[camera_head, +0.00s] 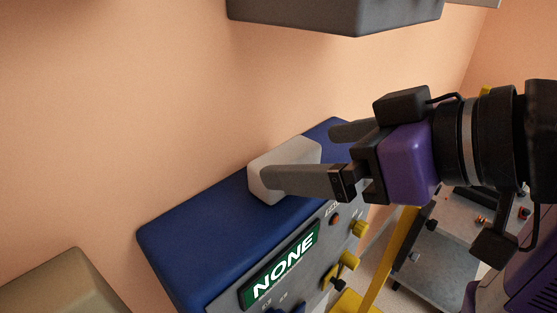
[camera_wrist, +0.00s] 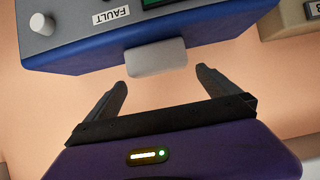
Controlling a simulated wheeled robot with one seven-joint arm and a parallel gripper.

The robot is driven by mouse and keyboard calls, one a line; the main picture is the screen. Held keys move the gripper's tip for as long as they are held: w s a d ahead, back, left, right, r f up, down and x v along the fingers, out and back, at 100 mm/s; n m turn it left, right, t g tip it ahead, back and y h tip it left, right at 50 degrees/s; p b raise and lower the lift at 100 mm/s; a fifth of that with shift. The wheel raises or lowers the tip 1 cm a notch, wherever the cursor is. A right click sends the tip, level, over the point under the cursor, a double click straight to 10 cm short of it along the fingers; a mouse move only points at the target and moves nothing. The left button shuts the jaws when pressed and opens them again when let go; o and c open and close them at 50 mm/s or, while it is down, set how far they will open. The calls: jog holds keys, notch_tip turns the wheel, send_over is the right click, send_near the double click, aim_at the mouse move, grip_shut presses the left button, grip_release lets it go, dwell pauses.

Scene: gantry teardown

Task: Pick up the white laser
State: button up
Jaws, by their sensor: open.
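The white laser (camera_head: 259,178) appears as a pale, rounded block on top of a blue-topped box (camera_head: 190,233) in the head view. My gripper (camera_head: 302,156) comes in from the right, with its fingers spread and nothing held. The near finger overlaps the block in the picture and hides part of it. In the wrist view the block (camera_wrist: 157,58) lies just beyond the open fingertips (camera_wrist: 162,78), roughly centred between them. I cannot tell whether a finger touches it.
The box front carries a green screen (camera_head: 281,265) reading "NONE", with yellow knobs (camera_head: 349,262). A grey box (camera_head: 340,15) hangs above. A beige object (camera_head: 65,283) is at lower left. A grey cart (camera_head: 440,245) stands at right. The wall behind is bare.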

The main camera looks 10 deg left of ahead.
aim_at(287, 153)
jog(key=p+x, duration=0.1)
jog(key=x, duration=0.5)
jog(key=c, duration=1.2)
jog(key=shift+r, duration=0.1)
